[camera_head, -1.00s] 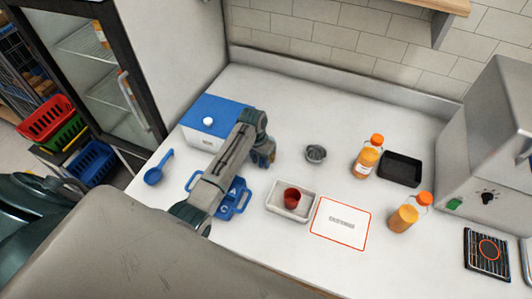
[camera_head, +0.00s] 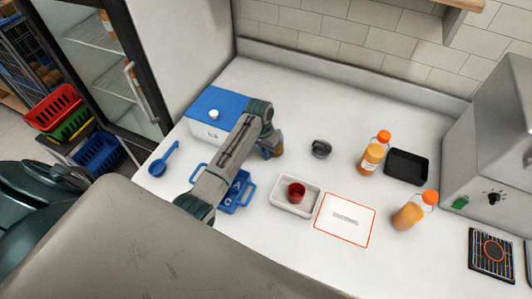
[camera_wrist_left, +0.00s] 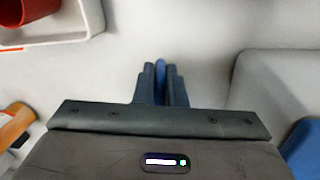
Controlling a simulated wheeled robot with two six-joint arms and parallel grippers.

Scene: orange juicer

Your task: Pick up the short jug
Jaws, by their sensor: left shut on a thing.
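My left gripper (camera_head: 270,148) is low over the counter, to the right of the blue-lidded white box. In the left wrist view its fingers (camera_wrist_left: 161,83) are shut on a narrow blue strip (camera_wrist_left: 160,75), which looks like a handle of the short jug. My right gripper is not in view.
The blue-lidded box (camera_head: 213,115) and a blue tray (camera_head: 238,195) lie close to my arm. A white tray (camera_head: 277,201) holds a red cup (camera_head: 296,192). A grey cup (camera_head: 321,148), juice bottles (camera_head: 371,157) and a black tray (camera_head: 407,165) stand to the right.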

